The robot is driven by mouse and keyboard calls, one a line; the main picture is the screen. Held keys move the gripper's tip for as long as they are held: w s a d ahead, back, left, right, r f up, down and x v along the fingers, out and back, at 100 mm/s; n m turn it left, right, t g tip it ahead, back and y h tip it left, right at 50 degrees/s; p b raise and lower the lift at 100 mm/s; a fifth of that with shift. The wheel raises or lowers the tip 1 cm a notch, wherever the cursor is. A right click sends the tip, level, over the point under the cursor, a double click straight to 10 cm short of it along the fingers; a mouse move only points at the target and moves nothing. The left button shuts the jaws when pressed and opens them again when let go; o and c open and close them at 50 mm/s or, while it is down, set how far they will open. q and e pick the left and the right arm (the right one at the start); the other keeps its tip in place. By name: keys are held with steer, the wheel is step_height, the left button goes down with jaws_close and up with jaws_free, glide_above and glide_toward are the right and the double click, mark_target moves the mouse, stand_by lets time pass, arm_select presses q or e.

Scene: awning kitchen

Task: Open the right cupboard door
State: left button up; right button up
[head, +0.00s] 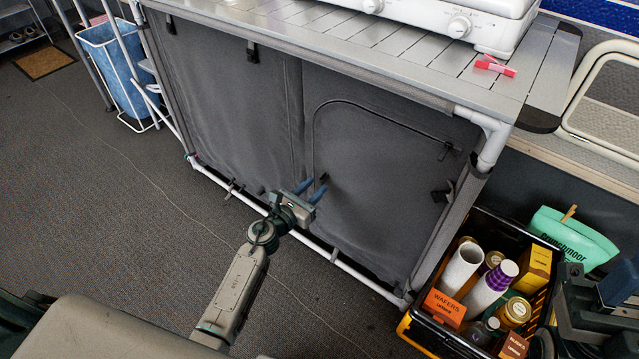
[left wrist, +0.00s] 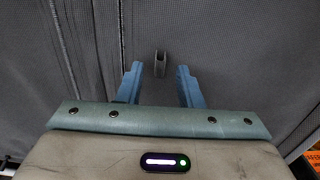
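The right cupboard door (head: 375,190) is a grey fabric panel outlined by a dark zip seam, and it looks closed. A small dark pull tab (head: 324,179) stands out near its left edge. My left gripper (head: 313,186) is in front of the door at that tab, with its two blue fingers apart. In the left wrist view, the tab (left wrist: 160,63) sits between and just beyond the open fingertips (left wrist: 159,68). I cannot tell whether a finger touches it. Dark parts at the right edge of the head view seem to be my right arm; its finger state is unclear.
A black and yellow crate (head: 416,335) of bottles and boxes stands right of the cupboard. The worktop (head: 400,45) above holds a white stove (head: 470,20) and a red item (head: 495,66). A lower frame bar (head: 345,264) runs under the door. The carpet (head: 130,220) at left is clear.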

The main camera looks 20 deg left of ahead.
arm_select(q)
steer(key=shift+x, duration=1.45)
jaws_close()
